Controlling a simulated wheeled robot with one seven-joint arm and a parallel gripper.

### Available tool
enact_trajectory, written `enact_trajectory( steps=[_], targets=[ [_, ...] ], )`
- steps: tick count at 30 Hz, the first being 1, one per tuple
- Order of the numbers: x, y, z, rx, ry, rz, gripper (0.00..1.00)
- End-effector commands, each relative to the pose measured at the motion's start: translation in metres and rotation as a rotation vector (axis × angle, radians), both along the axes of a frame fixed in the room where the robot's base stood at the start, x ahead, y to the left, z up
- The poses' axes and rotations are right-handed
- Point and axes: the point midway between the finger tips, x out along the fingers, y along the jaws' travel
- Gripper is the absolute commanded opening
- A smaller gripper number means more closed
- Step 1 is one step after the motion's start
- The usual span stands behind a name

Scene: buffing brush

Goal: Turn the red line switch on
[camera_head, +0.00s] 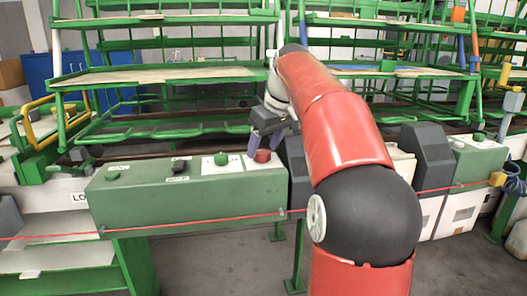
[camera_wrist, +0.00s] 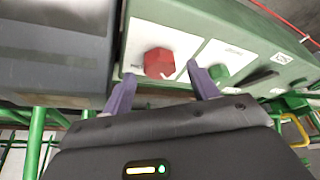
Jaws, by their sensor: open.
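The red switch (camera_head: 262,156) is a knob on a white plate on top of the green control box (camera_head: 190,205), at the box's right end. In the wrist view the red switch (camera_wrist: 159,63) is a faceted knob lying between and just beyond my two fingertips. My gripper (camera_head: 262,145) is over that end of the box, pointing down. Its purple fingers (camera_wrist: 160,80) are open, one to each side of the knob in the picture. I cannot tell whether either finger touches it. The switch's pointer direction is not clear.
A green knob (camera_head: 221,159) sits left of the red switch, and a black switch (camera_head: 179,165) is further left. A dark grey housing (camera_head: 296,168) stands close on the right. A red cord (camera_head: 200,222) runs across the box front. Green shelving (camera_head: 170,75) stands behind.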

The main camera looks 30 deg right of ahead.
Motion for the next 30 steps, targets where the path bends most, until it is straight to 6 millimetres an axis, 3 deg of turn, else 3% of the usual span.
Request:
enact_trajectory(
  steps=[3,12,22,30],
  targets=[
    [0.0032,0.0008,-0.009,0.0,0.0,-0.001,0.59],
    [0.0043,0.0011,-0.0108,0.0,0.0,-0.001,0.59],
    [0.0042,0.0012,-0.0106,-0.001,0.0,-0.001,0.16],
    [0.0041,0.0019,-0.0103,-0.001,0.001,-0.023,0.14]
  ],
)
